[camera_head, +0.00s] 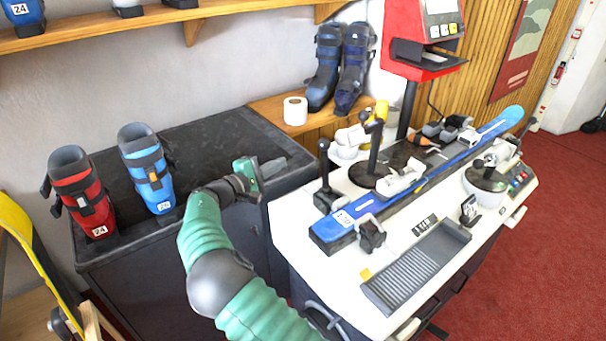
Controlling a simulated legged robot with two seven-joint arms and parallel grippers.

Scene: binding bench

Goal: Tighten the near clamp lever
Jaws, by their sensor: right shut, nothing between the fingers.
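A blue ski (433,178) lies along the white bench (318,254), with its near end toward me. A black upright lever with a round knob (324,172) stands left of the ski's near end. A second black lever (375,150) rises behind the ski's middle. A dark clamp block (371,236) sits at the near edge of the ski. Which lever is the near clamp lever, I cannot tell for certain. My right gripper (272,168) is shut and empty, over the dark counter's right end, left of the levers and apart from them. My left gripper is not in view.
A red boot (80,192) and a blue boot (147,168) stand on the dark counter (205,141). A paper roll (295,111) and dark boots (340,66) stand behind. A ribbed grey tray (416,268) lies on the bench's front. A red machine (425,40) stands at the back.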

